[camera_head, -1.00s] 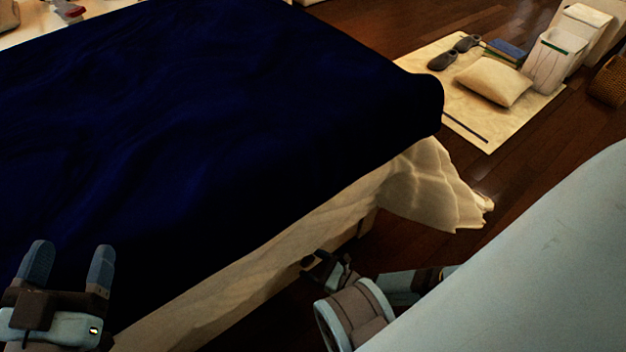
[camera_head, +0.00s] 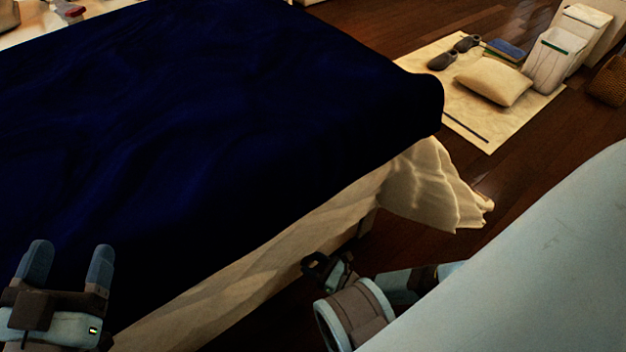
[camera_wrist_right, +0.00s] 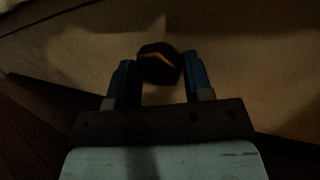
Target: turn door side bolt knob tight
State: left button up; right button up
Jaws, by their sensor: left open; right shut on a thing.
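The bolt knob (camera_wrist_right: 159,63) is dark, with an orange mark on its face, and shows against the pale bed side in the right wrist view. My right gripper (camera_wrist_right: 158,78) has its two blue fingers on either side of the knob and is shut on it. In the head view my right gripper (camera_head: 328,268) is low beside the bed's side, and the knob cannot be made out there. My left gripper (camera_head: 68,263) is open and empty, over the dark blue cover at the lower left.
The bed's dark blue cover (camera_head: 210,120) fills the left and middle. A pale cloth (camera_head: 432,185) hangs at the bed's corner. A rug (camera_head: 420,62) with slippers, a cushion (camera_head: 494,81) and a white bin (camera_head: 553,60) lies beyond. Bare wooden floor (camera_head: 520,170) lies between.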

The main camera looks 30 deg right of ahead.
jog(key=m+t, duration=0.1)
jog(key=m, duration=0.2)
jog(key=m+t, duration=0.1)
jog(key=m, duration=0.1)
jog(key=shift+a+f+m, duration=0.15)
jog(key=shift+m, duration=0.25)
dwell(0.3)
jog(key=o, duration=0.9)
jog(key=v, duration=0.7)
jog(key=shift+s, duration=0.3)
jog(key=shift+f, duration=0.1)
